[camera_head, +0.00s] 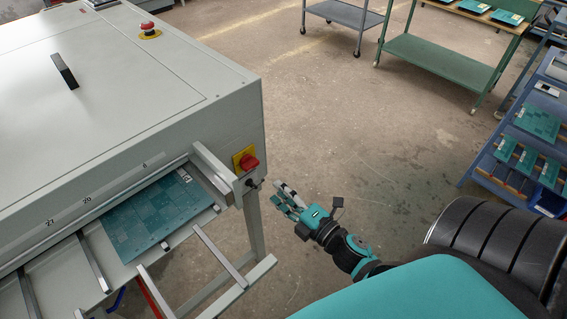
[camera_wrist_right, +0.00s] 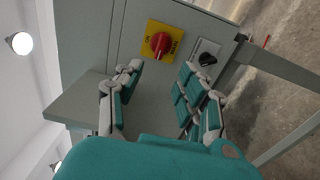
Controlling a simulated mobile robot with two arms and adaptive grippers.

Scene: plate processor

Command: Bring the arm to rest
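My right gripper (camera_head: 286,200) is in the head view, just right of the front corner of the grey plate processor (camera_head: 130,90). In the head view this red switch (camera_head: 248,162) is left of and above the gripper. My left gripper is not in view.
A teal plate (camera_head: 150,218) lies on the machine's feed rails (camera_head: 218,255), left of the gripper. A green table (camera_head: 440,55) and a blue rack (camera_head: 500,150) with plates stand at the right and back. The floor (camera_head: 340,110) between is clear.

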